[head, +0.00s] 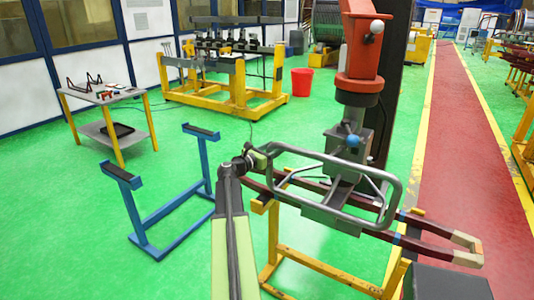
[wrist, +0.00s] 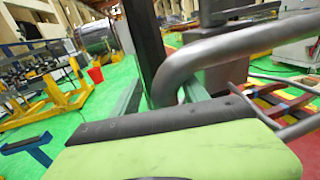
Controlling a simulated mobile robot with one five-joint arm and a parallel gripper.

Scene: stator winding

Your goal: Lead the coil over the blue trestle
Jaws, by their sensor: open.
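The blue trestle (head: 168,212) stands on the floor left of my arm, with dark pads on its two posts. The coil (head: 420,226) is a long dark bar loop with a pale end at right. It lies level at the yellow trestle, below the grey tubular handle frame (head: 396,190) of a red lifting unit (head: 360,45). My gripper (head: 252,160) is open at the left end of this frame; whether the tube is between the jaws I cannot tell. In the wrist view the grey tube (wrist: 200,55) passes close by. The coil's left end is partly hidden.
A yellow trestle (head: 275,245) stands under the coil. A dark column (head: 392,80) rises behind the lifting unit. A small table (head: 98,95), a yellow work stand (head: 225,98) and a red bucket (head: 302,82) stand farther back. Green floor is clear around the blue trestle.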

